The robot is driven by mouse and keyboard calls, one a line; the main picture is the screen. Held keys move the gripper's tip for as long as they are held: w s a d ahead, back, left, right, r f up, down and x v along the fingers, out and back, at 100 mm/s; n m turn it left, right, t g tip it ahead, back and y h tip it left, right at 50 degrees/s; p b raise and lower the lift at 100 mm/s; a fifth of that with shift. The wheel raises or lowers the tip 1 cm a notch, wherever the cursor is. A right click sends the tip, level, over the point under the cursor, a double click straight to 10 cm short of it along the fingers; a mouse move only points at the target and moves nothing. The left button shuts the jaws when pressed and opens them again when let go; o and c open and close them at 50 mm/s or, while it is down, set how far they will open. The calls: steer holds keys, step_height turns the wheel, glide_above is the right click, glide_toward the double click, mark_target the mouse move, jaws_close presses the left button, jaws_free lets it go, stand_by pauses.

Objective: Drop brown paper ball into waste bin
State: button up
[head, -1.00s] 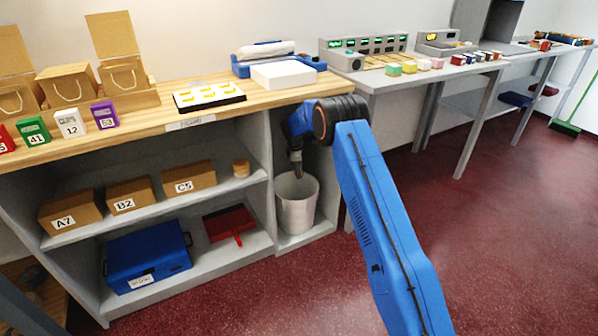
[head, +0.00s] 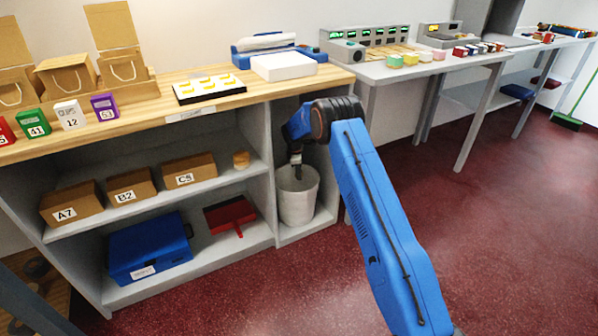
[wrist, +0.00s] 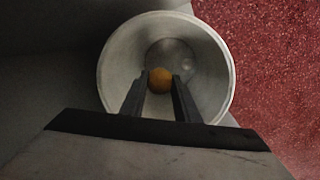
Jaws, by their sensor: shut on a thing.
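The brown paper ball (wrist: 160,80) is between the two fingertips of my gripper (wrist: 160,92) in the wrist view. My gripper is shut on it. Behind the ball, the wrist view looks down into the round grey waste bin (wrist: 106,66), and the ball lies within its rim in the picture. In the head view the waste bin (head: 298,205) stands upright in the open bay at the right end of the shelf unit. My gripper (head: 297,176) points down at the bin's mouth there. The ball cannot be made out in the head view.
Shelf walls enclose the bin at its left and back; red floor (head: 400,225) lies open to the right. The wooden counter (head: 215,107) is above. A blue box (head: 150,248) and a red dustpan (head: 229,216) lie on the lower shelf.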

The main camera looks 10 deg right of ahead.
steer(key=o, duration=1.1)
steer(key=shift+r, duration=0.15)
steer(key=r, duration=0.4)
steer(key=s+a+r, duration=0.1)
steer(key=r, duration=0.2)
